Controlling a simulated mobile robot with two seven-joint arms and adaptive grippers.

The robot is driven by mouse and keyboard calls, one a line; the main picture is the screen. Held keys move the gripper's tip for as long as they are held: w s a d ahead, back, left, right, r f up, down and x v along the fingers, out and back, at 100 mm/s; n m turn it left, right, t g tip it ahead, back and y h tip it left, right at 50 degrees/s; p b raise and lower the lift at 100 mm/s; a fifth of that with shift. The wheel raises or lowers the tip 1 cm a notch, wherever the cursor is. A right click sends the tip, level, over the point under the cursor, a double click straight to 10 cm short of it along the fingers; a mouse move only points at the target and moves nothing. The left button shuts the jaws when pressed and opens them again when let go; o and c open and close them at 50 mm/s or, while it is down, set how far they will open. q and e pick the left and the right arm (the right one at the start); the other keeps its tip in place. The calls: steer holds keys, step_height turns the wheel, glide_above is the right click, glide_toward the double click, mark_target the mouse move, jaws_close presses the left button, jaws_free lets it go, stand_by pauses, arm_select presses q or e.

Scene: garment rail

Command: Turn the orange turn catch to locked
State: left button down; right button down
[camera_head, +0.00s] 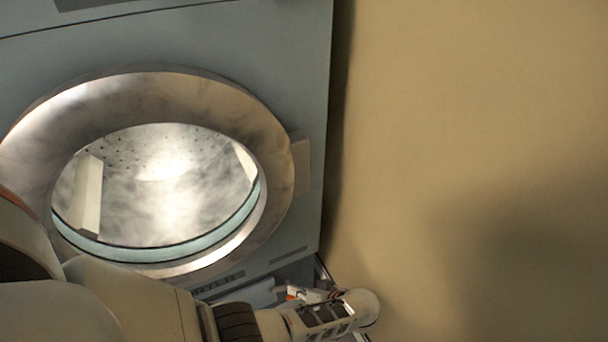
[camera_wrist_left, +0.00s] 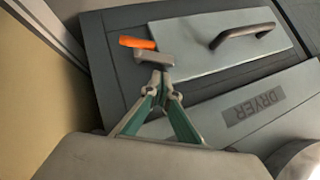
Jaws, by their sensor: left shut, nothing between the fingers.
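The orange turn catch (camera_wrist_left: 137,42) sits at the corner of a light panel below the dryer door. Its orange lever points left in the left wrist view, out from a grey hub. A small part of the orange catch (camera_head: 291,294) shows in the head view, mostly hidden behind my left arm. My left gripper (camera_wrist_left: 161,78) is shut and empty, its fingertips at or just below the grey hub. I cannot tell whether they touch it. My right gripper is in neither view.
The light panel (camera_wrist_left: 190,45) carries a dark bar handle (camera_wrist_left: 243,36). Above it in the head view is the dryer's round door (camera_head: 200,95) with a glass window. A tan wall (camera_head: 470,120) stands to the right of the dryer.

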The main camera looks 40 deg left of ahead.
mark_target(286, 287)
arm_select(q)
steer(key=b+x, duration=0.1)
steer(key=x, duration=0.3)
steer(key=shift+s+f, duration=0.15)
steer(key=shift+f, duration=0.1)
steer(key=shift+a+f+b, duration=0.15)
steer(key=shift+a+b, duration=0.15)
steer(key=shift+a, duration=0.15)
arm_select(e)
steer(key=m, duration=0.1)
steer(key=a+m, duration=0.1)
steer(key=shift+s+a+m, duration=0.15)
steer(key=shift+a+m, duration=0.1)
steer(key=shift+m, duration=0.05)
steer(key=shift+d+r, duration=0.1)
